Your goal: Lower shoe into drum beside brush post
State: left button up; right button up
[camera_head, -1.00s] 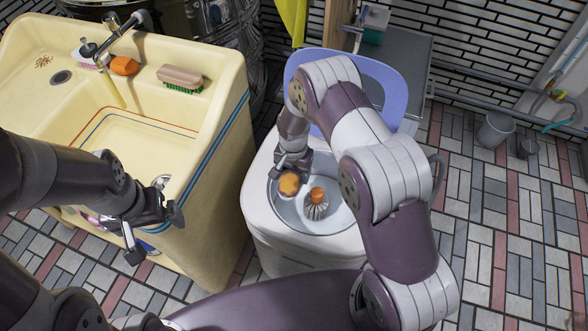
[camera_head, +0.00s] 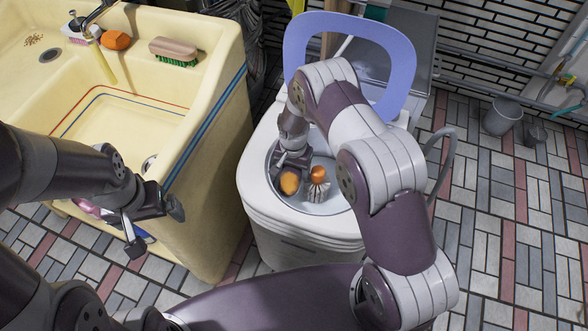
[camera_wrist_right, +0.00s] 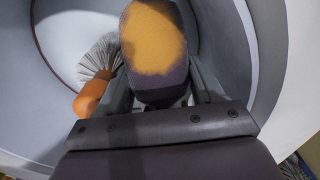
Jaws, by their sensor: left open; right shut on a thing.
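The washer drum (camera_head: 335,205) is the round tub in the top of the white machine. The brush post (camera_head: 317,188) stands in it, with pale bristles and an orange top; it also shows left of the shoe in the right wrist view (camera_wrist_right: 100,65). My right gripper (camera_head: 291,170) is shut on the shoe (camera_head: 289,183), at the drum's left side beside the post. In the right wrist view the shoe (camera_wrist_right: 154,45) is dark with a mustard-brown patch, between the fingers. The shoe's lower end is hidden. My left gripper (camera_head: 155,228) is open and empty in front of the sink.
The yellow sink (camera_head: 215,130) stands left of the machine, holding a green-bristled brush (camera_head: 174,52) and an orange object (camera_head: 117,40) on its ledge. The blue lid (camera_head: 397,62) is raised behind the drum. A grey bucket (camera_head: 502,116) stands on the floor at right.

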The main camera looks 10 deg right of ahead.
pick_arm(q)
jog(key=shift+f, duration=0.25)
pick_arm(e)
jog(key=shift+s+f, duration=0.5)
jog(key=shift+f, duration=0.2)
jog(key=o, duration=1.7)
jog(key=shift+o, duration=0.4)
jog(key=shift+a, duration=0.15)
jog(key=r, duration=0.2)
jog(key=w+r, duration=0.1)
jog(key=r, duration=0.1)
jog(key=shift+r+p, duration=0.1)
jog(key=shift+p, duration=0.25)
pick_arm(q)
jog(key=shift+w+r+p, duration=0.4)
jog(key=shift+r+p, duration=0.1)
jog(key=shift+r, duration=0.3)
pick_arm(e)
notch_tip(320, 180, up, 10)
jog(key=shift+a, duration=0.2)
